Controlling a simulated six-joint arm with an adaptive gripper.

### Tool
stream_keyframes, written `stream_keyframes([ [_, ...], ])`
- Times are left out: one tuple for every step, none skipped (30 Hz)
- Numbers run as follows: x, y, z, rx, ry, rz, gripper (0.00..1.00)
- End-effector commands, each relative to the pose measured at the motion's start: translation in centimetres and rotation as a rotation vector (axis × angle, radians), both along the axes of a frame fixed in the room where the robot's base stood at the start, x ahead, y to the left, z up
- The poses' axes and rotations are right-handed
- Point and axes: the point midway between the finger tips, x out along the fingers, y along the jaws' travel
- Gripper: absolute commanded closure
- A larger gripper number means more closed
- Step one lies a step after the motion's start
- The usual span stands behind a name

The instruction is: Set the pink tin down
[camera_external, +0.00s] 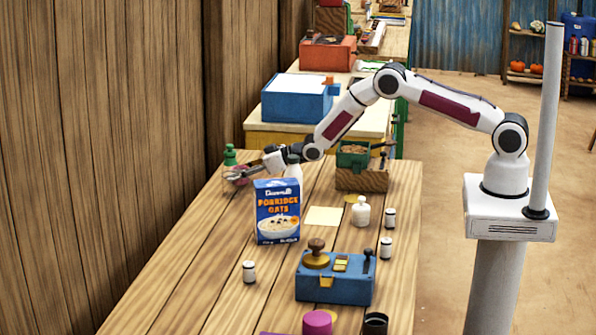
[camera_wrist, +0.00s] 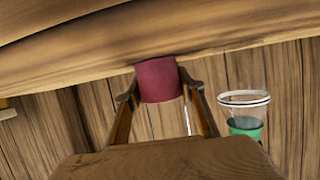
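A dark pink tin (camera_wrist: 158,80) is between my fingertips in the wrist view, with a finger against each side. My gripper (camera_wrist: 160,88) is shut on it. In the outside view my gripper (camera_external: 234,173) is at the far left of the table, near the plank wall, pointing left. The tin is too small there to make out clearly, and I cannot tell whether its base touches anything.
A clear cup with green in it (camera_wrist: 245,112) stands right of my fingers. A green-capped bottle (camera_external: 230,156) is beside my gripper. A porridge box (camera_external: 277,212) stands nearer the camera. A blue box (camera_external: 335,285), a pink cylinder (camera_external: 317,322) and small jars occupy the front. The left-front tabletop is fairly clear.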

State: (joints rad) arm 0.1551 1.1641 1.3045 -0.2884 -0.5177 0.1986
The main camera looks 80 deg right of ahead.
Motion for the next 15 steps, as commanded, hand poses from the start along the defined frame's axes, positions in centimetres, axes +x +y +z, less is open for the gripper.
stream_keyframes([
  [0.00, 0.00, 0.03, 0.000, 0.000, 0.000, 0.48],
  [0.00, 0.00, 0.03, 0.000, 0.000, 0.000, 0.48],
  [0.00, 0.00, 0.03, 0.000, 0.000, 0.000, 0.48],
  [0.00, 0.00, 0.03, 0.000, 0.000, 0.000, 0.48],
  [0.00, 0.00, 0.03, 0.000, 0.000, 0.000, 0.48],
  [0.00, 0.00, 0.03, 0.000, 0.000, 0.000, 0.48],
  [0.01, 0.00, 0.04, 0.000, 0.000, 0.000, 0.48],
  [0.00, 0.00, 0.03, 0.000, 0.000, 0.000, 0.48],
  [0.01, 0.00, 0.04, 0.000, 0.000, 0.000, 0.48],
  [0.00, 0.00, 0.04, 0.000, 0.000, 0.000, 0.48],
  [0.00, 0.00, 0.05, 0.000, 0.000, 0.000, 0.48],
  [0.01, 0.00, 0.09, 0.000, 0.000, 0.000, 0.48],
  [0.00, 0.00, 0.14, 0.000, 0.000, 0.000, 0.48],
  [0.01, 0.00, 0.20, 0.000, 0.000, 0.000, 0.48],
  [0.00, 0.00, 0.32, 0.000, -0.001, 0.000, 0.48],
])
